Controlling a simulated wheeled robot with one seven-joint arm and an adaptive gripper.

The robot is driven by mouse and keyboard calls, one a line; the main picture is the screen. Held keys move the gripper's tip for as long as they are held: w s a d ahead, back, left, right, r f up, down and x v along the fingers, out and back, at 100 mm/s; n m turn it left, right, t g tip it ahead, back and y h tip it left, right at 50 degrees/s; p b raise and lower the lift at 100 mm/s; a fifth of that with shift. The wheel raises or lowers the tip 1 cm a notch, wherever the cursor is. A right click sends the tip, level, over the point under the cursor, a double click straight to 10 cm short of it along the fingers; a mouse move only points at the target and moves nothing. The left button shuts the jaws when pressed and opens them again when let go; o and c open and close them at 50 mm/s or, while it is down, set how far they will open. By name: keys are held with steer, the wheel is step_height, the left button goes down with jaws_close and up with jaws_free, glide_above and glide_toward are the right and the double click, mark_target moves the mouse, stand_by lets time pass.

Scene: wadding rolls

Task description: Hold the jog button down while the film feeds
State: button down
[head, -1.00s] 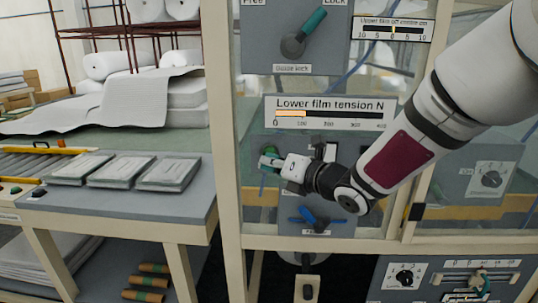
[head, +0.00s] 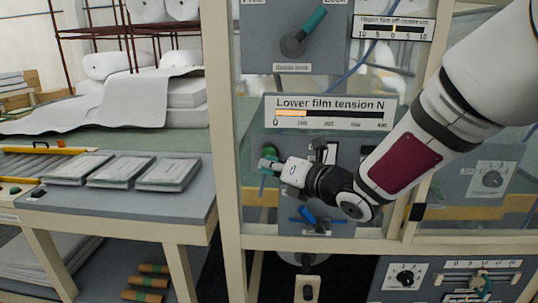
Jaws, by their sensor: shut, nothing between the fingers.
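My gripper (head: 268,164) is shut and empty in the head view, in front of the grey control panel below the lower film tension gauge. Its fingertips point left, close to a green part (head: 266,184) on the panel. The jog button cannot be made out; it may be hidden behind my gripper. I cannot tell whether the fingertips touch anything. The lower film tension gauge (head: 330,112) shows a short orange bar reaching about 100.
A blue lever (head: 308,216) sits just below my wrist. The guide lock lever (head: 303,32) is above. A cream frame post (head: 222,130) stands left of the gripper. A table (head: 120,205) with several wrapped packs is at left.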

steer(key=s, duration=0.5)
steer(key=shift+a, duration=0.1)
stand_by(0.3)
steer(key=s+d+r+m+h, duration=0.1)
steer(key=s+d+m+h, duration=0.3)
steer(key=d+m, duration=0.55)
steer(key=s+d+r+m+h, duration=0.1)
steer(key=s+d+m+h, duration=0.1)
steer(key=d+m+h, duration=0.55)
steer(key=s+d+f+m+g, duration=0.1)
steer(key=s+d+m+g, duration=0.1)
steer(key=s+m, duration=0.8)
steer(key=s+d+f+m+g, duration=0.2)
steer(key=s+m+g, duration=0.3)
steer(key=s+m, duration=0.5)
steer(key=shift+s+d, duration=0.45)
steer(key=shift+s, duration=0.25)
